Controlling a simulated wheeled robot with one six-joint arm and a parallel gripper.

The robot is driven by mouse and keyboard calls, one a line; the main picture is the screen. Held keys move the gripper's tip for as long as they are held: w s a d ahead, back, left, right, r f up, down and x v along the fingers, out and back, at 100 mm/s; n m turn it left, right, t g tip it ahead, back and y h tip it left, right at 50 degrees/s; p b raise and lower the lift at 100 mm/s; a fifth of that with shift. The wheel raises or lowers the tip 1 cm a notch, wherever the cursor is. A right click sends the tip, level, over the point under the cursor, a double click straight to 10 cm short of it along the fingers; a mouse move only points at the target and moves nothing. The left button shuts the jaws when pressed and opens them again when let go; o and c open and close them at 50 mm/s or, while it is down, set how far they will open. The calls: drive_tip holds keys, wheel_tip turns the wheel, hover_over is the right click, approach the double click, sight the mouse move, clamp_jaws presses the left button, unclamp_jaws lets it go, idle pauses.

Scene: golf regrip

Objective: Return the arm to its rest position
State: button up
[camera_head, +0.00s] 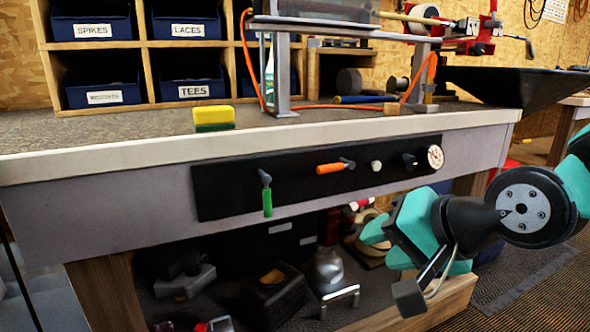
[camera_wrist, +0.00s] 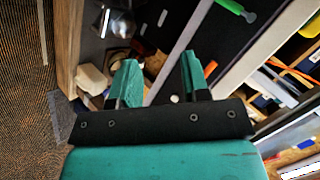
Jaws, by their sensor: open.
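My gripper (camera_head: 388,246) is at the right of the head view, in front of the bench and below its control panel. Its two teal fingers stand apart in the wrist view (camera_wrist: 158,68), with nothing held between them. The fingers point toward the bench's lower shelf area. My arm reaches in from the right edge of the head view.
The workbench (camera_head: 100,160) carries a black panel (camera_head: 220,195) with a green-handled lever (camera_head: 267,195), an orange-handled lever (camera_head: 335,167) and a gauge (camera_head: 435,157). A sponge (camera_head: 213,118) lies on top. Tools fill the lower shelf. Carpeted floor (camera_wrist: 25,80) is open beside the bench.

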drive_tip(key=s+d+f+n+g+h, duration=0.25)
drive_tip(key=s+n+g, duration=0.55)
drive_tip(key=s+n, duration=0.5)
wheel_tip(320, 180, up, 30)
drive_tip(key=p, duration=3)
drive_tip(key=shift+s+a+m+y, duration=0.35)
drive_tip(key=shift+s+a+m, duration=0.05)
drive_tip(key=shift+s, duration=0.05)
